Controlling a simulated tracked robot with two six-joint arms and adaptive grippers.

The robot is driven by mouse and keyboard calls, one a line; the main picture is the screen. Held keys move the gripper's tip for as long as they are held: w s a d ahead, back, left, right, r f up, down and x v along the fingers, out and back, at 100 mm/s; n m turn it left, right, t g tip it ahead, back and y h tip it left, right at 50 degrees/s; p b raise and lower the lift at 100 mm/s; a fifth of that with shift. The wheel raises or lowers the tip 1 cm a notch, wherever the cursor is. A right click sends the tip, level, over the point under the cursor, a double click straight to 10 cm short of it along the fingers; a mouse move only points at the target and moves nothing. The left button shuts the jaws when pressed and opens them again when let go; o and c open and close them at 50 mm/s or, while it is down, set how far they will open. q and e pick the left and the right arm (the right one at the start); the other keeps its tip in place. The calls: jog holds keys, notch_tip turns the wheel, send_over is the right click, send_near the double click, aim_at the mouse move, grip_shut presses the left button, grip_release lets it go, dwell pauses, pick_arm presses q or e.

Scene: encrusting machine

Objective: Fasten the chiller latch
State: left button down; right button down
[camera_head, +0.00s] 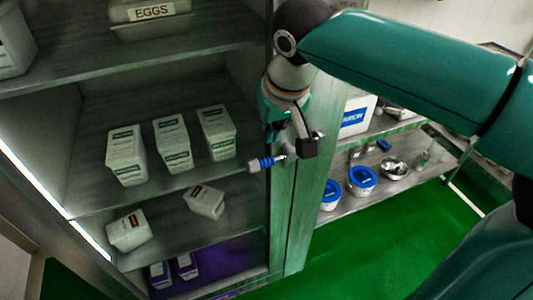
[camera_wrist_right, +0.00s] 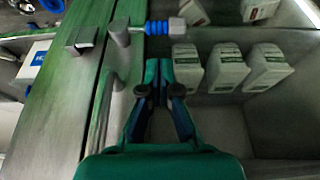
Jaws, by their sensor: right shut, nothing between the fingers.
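The chiller latch has a blue ribbed handle with a grey end (camera_head: 265,162), sticking out left from a dark block on the upright post in the head view. In the right wrist view the blue handle (camera_wrist_right: 158,27) points right from a grey pivot (camera_wrist_right: 119,31). A separate grey block (camera_wrist_right: 85,38) sits left of the pivot, apart from the handle. My right gripper (camera_head: 273,133) is just above the handle in the head view. Its fingertips (camera_wrist_right: 161,70) are shut, empty and apart from the handle. My left gripper is out of view.
Shelves with white cartons (camera_head: 171,143) lie behind and left of the post. An egg box (camera_head: 150,14) is on the top shelf. Right of the post, a shelf holds blue-lidded tubs (camera_head: 362,181). Green floor (camera_head: 400,240) lies below. My right arm crosses the upper right.

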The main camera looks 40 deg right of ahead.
aim_at(264, 160)
jog(key=x, duration=0.9)
jog(key=shift+s+a+f+p, duration=0.1)
jog(key=shift+s+p, duration=0.2)
jog(key=shift+p, duration=0.05)
jog(key=shift+a, duration=0.1)
